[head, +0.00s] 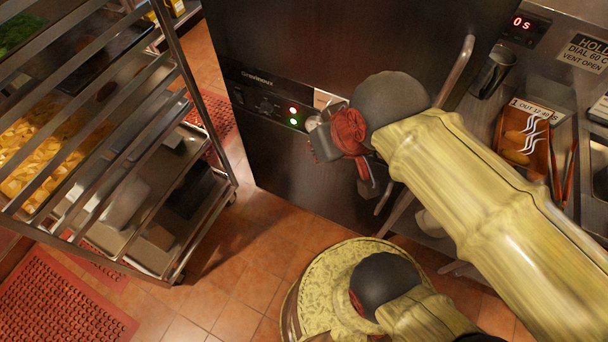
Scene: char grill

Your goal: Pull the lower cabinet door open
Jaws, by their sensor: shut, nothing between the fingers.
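The dark brown cabinet stands at the top middle of the head view. Its lower door (285,170) is the dark panel below the control strip and looks closed. A metal handle piece (385,198) shows at that door's right side, partly hidden by my arm. My gripper (369,188) is in front of the lower door, close to this handle. It is shut and holds nothing. I cannot tell whether it touches the handle, as my wrist and arm cover much of this area.
The upper door (330,45) has a long metal handle (458,70). A control strip (270,100) has red and green lights. A counter with an orange tray (524,140) is at right. Tiled floor (235,275) is clear between rack and cabinet.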

